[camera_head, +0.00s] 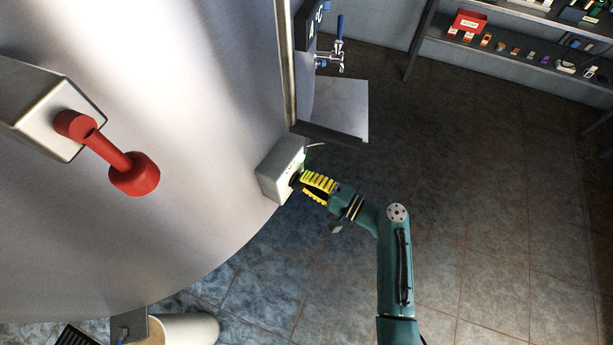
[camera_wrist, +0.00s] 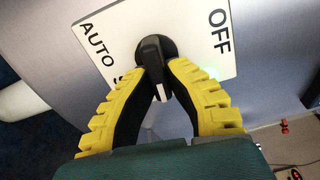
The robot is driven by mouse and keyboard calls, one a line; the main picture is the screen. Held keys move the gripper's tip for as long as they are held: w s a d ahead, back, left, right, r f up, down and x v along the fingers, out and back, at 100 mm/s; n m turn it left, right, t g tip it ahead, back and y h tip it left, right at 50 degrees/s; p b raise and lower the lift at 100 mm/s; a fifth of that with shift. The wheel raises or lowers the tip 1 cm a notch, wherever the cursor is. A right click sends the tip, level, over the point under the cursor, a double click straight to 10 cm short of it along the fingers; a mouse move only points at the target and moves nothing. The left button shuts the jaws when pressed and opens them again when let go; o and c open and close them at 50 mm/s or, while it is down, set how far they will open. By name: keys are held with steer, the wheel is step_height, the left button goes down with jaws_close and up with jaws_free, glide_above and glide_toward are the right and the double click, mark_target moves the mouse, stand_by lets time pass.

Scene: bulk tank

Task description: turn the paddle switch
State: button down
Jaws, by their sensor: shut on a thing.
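The paddle switch (camera_wrist: 154,60) is a black knob with a white pointer mark, set on a white label plate (camera_wrist: 197,37) that reads AUTO at the left and OFF at the right. More lettering on the plate is partly hidden behind my fingers. My gripper (camera_wrist: 158,78) has yellow-backed black fingers, one on each side of the paddle, shut on it. In the head view, my gripper (camera_head: 301,183) reaches the front of the light grey switch box (camera_head: 277,171) on the tank's side. The paddle itself is mostly hidden there. A green light shows beside the fingers.
The big metal tank (camera_head: 190,200) fills the left. A red lever (camera_head: 120,160) sticks out from a box on it. A metal ledge (camera_head: 340,108) and a tap (camera_head: 335,55) are above the switch box. Shelves (camera_head: 520,50) stand at the back right. The floor at right is clear.

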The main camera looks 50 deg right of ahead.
steer(key=shift+f+m, duration=0.2)
steer(key=shift+m, duration=0.4)
steer(key=c, duration=1)
jaws_free()
steer(key=shift+w+a, duration=0.1)
steer(key=shift+c, duration=0.2)
steer(key=shift+r, duration=0.1)
steer(key=s+d, duration=0.1)
steer(key=s, duration=1.1)
steer(key=shift+d, duration=0.4)
